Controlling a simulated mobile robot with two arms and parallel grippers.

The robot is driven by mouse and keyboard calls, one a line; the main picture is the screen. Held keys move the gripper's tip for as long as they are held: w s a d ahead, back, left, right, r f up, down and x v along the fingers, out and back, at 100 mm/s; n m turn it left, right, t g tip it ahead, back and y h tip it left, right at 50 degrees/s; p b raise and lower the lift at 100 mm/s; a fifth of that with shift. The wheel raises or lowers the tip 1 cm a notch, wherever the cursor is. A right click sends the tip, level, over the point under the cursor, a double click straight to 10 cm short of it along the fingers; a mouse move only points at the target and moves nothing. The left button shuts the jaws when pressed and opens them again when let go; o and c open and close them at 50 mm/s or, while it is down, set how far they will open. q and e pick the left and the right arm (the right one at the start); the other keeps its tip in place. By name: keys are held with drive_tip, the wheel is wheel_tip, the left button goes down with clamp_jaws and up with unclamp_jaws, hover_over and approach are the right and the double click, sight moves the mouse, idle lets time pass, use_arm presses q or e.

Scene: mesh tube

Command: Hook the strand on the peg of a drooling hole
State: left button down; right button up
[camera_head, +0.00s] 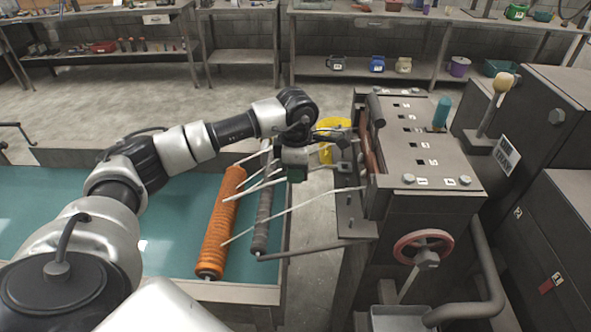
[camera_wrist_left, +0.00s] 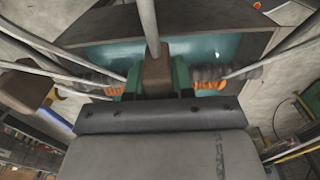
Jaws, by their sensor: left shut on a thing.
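My left gripper (camera_head: 297,174) hangs between the orange roller and the machine, its green-padded fingers pointing down. In the left wrist view the gripper (camera_wrist_left: 158,80) is closed around a brown block, with a pale strand (camera_wrist_left: 148,22) running up from it. Several pale strands, one of them the low strand (camera_head: 295,214), run from the roller side toward the brown front (camera_head: 369,150) of the machine (camera_head: 425,150). Dark square openings (camera_head: 420,162) with small labels line the machine's top. I cannot make out a peg at a hole. My right gripper is out of view.
An orange wrapped roller (camera_head: 221,220) and a grey roller (camera_head: 263,210) lie over the teal basin (camera_head: 170,235). A red handwheel (camera_head: 423,246) and a blue bottle (camera_head: 441,112) are on the machine. A yellow object (camera_head: 333,128) stands behind the gripper. Benches line the back wall.

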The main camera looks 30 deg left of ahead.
use_arm(q)
drive_tip(key=shift+f, duration=0.35)
drive_tip(key=c, duration=0.9)
unclamp_jaws()
wheel_tip(320, 180, up, 11)
drive_tip(key=b, duration=0.3)
drive_tip(key=shift+f, duration=0.1)
